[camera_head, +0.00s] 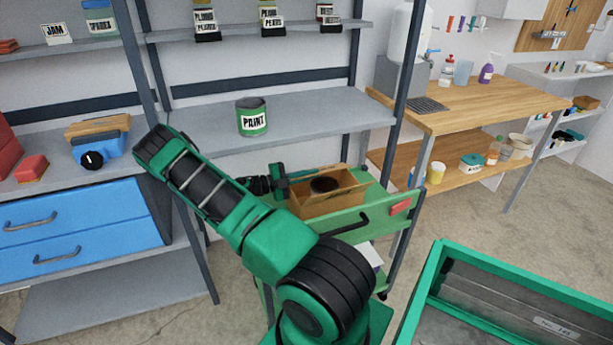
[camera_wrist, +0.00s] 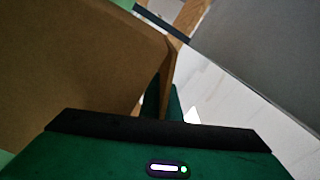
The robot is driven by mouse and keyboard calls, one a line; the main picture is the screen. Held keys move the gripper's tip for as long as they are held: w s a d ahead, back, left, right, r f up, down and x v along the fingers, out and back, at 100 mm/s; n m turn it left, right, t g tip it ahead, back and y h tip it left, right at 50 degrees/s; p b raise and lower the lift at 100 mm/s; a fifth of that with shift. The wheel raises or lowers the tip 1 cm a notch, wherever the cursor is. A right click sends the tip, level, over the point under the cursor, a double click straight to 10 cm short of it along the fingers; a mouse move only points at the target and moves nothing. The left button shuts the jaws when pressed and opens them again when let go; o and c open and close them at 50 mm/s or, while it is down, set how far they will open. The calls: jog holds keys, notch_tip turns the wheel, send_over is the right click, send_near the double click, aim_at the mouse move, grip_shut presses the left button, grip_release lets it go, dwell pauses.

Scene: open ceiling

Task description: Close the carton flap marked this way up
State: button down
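The open cardboard carton (camera_head: 345,201) stands on the top of a green cart, with a dark round thing inside it. My arm reaches over to its left end, and my gripper (camera_head: 280,181) is at the carton's left rear side. In the wrist view a large brown cardboard panel (camera_wrist: 85,65) fills the left, with its edge close beside my gripper's dark green fingers (camera_wrist: 164,100). No "this way up" marking is readable, so I cannot tell which flap this is.
The green cart (camera_head: 385,206) has a red item (camera_head: 401,207) at its right end. A shelf with a paint can (camera_head: 252,117) stands behind. A wooden workbench (camera_head: 480,103) is at the right, and a green-rimmed bin (camera_head: 432,268) is in the right foreground.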

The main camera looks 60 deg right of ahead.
jog(key=shift+f, duration=0.1)
jog(key=c, duration=2)
grip_release()
jog(key=shift+s, duration=0.1)
